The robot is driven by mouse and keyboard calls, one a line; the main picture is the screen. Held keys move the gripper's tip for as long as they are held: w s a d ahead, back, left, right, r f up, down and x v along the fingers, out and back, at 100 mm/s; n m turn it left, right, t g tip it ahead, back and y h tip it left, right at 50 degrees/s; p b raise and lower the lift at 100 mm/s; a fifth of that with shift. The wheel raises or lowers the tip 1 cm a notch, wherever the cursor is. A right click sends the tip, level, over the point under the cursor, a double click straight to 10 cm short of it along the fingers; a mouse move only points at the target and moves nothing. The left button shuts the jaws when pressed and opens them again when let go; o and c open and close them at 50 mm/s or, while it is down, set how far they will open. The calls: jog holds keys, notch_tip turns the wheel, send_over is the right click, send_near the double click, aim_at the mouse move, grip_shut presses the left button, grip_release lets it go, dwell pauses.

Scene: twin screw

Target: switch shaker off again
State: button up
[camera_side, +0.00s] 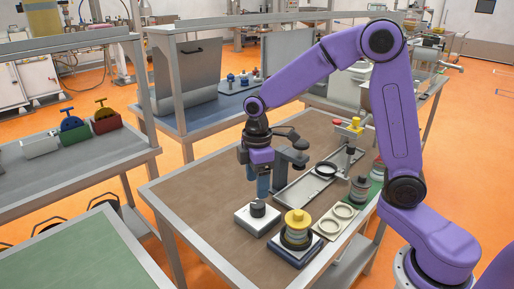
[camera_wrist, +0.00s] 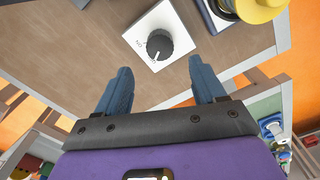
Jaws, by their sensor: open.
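A white switch box (camera_side: 246,222) with a black round knob (camera_side: 258,208) sits on the brown table. In the wrist view the box (camera_wrist: 137,34) and knob (camera_wrist: 160,43) lie just beyond my fingertips. A small label, which seems to read ON, is left of the knob; a pale pointer mark shows on the knob's lower edge. Beside the box, a jar with a yellow lid (camera_side: 297,220) stands on a blue-grey and white base (camera_side: 296,256), seemingly the shaker. My gripper (camera_side: 263,188) is open and empty, fingers pointing down above the box. It also shows in the wrist view (camera_wrist: 161,68).
A cream plate with two rings (camera_side: 336,220) lies right of the jar. The table's left part (camera_side: 195,192) is clear.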

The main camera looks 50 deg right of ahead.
notch_tip(320, 180, up, 10)
dwell(0.4)
jog(key=s+d+f, duration=0.1)
jog(key=s+f, duration=0.2)
jog(key=s, duration=1)
jog(key=s+d+f, duration=0.1)
jog(key=s+f, duration=0.3)
jog(key=s, duration=0.9)
jog(key=shift+s+d+f, duration=0.15)
jog(key=shift+d+f, duration=0.05)
jog(key=shift+f, duration=0.05)
